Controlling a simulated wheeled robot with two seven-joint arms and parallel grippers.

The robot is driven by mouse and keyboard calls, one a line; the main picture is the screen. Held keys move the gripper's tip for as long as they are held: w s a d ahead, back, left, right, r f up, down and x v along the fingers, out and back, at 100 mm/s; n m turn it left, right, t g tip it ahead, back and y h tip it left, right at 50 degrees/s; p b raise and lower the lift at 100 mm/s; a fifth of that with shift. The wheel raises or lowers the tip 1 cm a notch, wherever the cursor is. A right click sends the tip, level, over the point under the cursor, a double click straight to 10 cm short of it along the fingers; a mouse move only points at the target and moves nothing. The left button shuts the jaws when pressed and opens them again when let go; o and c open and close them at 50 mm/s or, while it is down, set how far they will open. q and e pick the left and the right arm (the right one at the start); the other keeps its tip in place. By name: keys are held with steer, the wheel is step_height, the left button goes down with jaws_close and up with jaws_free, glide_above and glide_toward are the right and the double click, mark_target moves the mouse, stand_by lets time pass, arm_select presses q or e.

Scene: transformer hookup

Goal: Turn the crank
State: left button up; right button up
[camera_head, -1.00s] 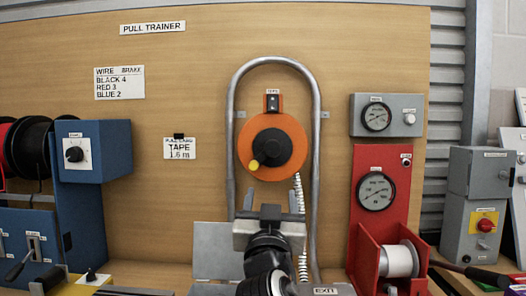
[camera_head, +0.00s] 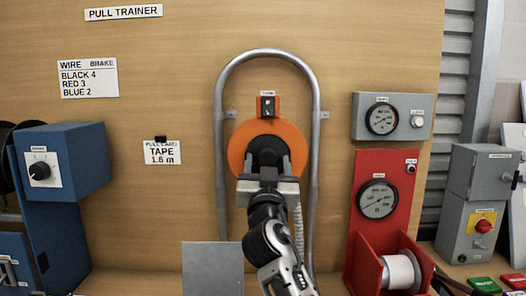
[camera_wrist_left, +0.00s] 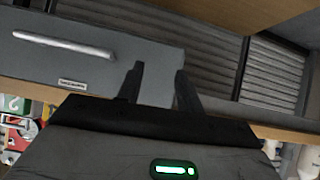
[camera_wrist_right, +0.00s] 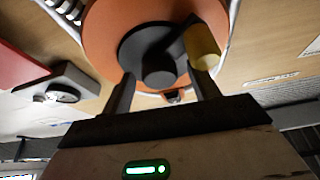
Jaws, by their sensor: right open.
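The tape reel is an orange disc (camera_head: 238,150) with a black crank hub (camera_head: 268,150), mounted on the wooden board. In the right wrist view the orange disc (camera_wrist_right: 100,45), black hub (camera_wrist_right: 157,60) and yellow crank knob (camera_wrist_right: 203,46) are close ahead. My right gripper (camera_head: 268,168) is in front of the reel and hides the knob in the head view. Its jaws (camera_wrist_right: 160,75) are open, with the knob by the right-hand finger and the hub between the tips; I cannot tell contact. My left gripper (camera_wrist_left: 158,75) is open and empty, outside the head view.
A grey metal pipe (camera_head: 220,150) arches around the reel. A red gauge stand (camera_head: 380,165) with a white spool (camera_head: 398,272) is on the right. A blue box (camera_head: 75,155) is on the left. A grey panel with a handle (camera_wrist_left: 70,45) faces the left gripper.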

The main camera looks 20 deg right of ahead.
steer(key=shift+w+d+r, duration=0.1)
steer(key=shift+w+r, duration=0.05)
steer(key=shift+w, duration=0.1)
jaws_close()
steer(key=shift+b, duration=0.3)
stand_by(0.3)
